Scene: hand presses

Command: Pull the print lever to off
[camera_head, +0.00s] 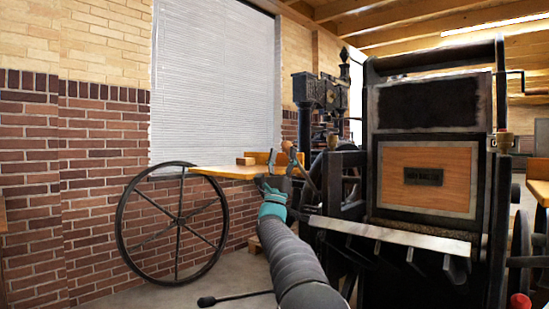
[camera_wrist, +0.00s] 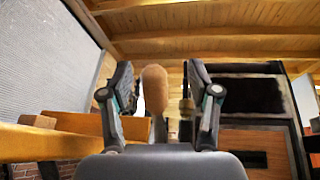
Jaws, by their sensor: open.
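A lever with a rounded brown wooden handle (camera_wrist: 155,88) stands upright in the wrist view, on the near left side of the press. It appears to be the print lever; its handle also shows small in the head view (camera_head: 287,147). My gripper (camera_head: 284,164) is at this handle, at the left side of the dark press (camera_head: 425,175). In the wrist view my gripper (camera_wrist: 160,76) is open, with one finger on each side of the handle and a gap on both sides. The lever's lower part is hidden behind my gripper's body.
A pale metal shelf (camera_head: 395,236) sticks out of the press, right of my arm. A black-ended rod (camera_head: 235,297) lies low at the left. Open floor shows there.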

